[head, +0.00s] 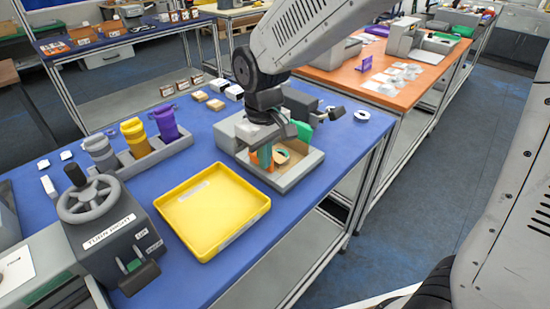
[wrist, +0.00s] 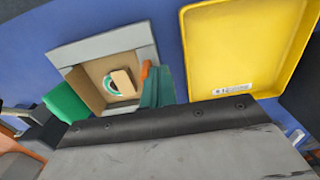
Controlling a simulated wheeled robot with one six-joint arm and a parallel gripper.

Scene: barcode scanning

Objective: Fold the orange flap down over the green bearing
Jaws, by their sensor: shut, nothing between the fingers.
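The green bearing (wrist: 110,87) lies flat in an open cardboard box (wrist: 97,72), with a small tan piece (wrist: 122,82) across part of it. In the head view the bearing is mostly hidden. The orange flap (head: 254,161) stands up at the box's left side, with a teal panel (head: 265,154) beside it. In the wrist view only a thin orange strip (wrist: 146,70) shows beside the teal panel (wrist: 157,88). A green flap (head: 304,131) stands at another side of the box. My gripper (head: 287,129) is shut and empty above the box, near the flaps; its fingertips are hard to make out.
The box sits in a grey tray (head: 287,187). A yellow tray (head: 213,248) lies to its left in the head view. A grey holder (head: 165,153) with coloured cups and a handwheel machine (head: 110,235) stand farther left.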

